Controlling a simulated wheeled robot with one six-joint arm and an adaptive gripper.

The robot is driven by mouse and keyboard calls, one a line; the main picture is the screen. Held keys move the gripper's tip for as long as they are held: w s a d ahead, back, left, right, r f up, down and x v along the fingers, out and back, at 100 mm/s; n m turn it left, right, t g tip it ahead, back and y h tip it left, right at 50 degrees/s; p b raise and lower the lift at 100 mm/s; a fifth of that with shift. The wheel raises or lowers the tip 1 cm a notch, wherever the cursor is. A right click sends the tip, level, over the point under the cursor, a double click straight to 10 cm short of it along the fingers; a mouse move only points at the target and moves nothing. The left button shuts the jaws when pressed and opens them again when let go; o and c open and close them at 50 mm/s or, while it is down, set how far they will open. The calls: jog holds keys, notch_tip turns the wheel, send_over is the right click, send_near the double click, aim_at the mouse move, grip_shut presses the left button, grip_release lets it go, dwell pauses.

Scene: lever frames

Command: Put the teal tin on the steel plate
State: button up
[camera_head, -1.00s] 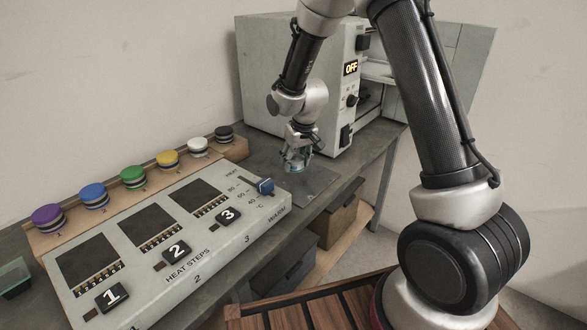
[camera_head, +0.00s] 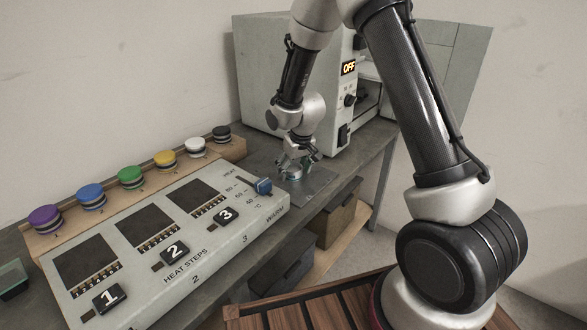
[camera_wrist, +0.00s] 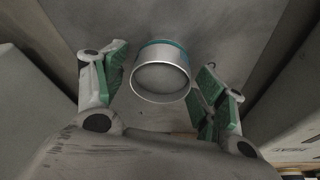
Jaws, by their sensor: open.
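The teal tin (camera_wrist: 160,72) is a short round tin with a teal band and a bright metal rim. In the wrist view it is upright between the two spread fingers of my gripper (camera_wrist: 163,62), with a gap on each side. In the head view my gripper (camera_head: 297,166) is open low over the steel plate (camera_head: 319,182), and the tin (camera_head: 293,175) is mostly hidden under it. The tin appears to stand on the plate, a flat grey sheet on the bench.
A heat-steps panel (camera_head: 180,250) with numbered tiles and a blue slider (camera_head: 264,186) lies left of the plate. A rack of coloured knobs (camera_head: 131,176) runs behind it. An oven-like machine reading OFF (camera_head: 270,75) stands behind my gripper. Boxes (camera_head: 335,215) sit below the bench.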

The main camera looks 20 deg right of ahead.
jog(key=a+v, duration=0.1)
jog(key=v, duration=1.1)
jog(key=s+d+r+m, duration=0.1)
jog(key=s+d+r, duration=0.8)
jog(key=s+r, duration=0.25)
jog(key=s+d+r+m, duration=0.1)
jog(key=s+d+r, duration=0.1)
jog(key=s, duration=0.7)
jog(key=s+d+r+t, duration=0.1)
jog(key=s+d+r, duration=0.2)
jog(key=s, duration=0.7)
jog(key=shift+d+m+h, duration=0.4)
jog(key=shift+d, duration=0.1)
jog(key=shift+s, duration=0.1)
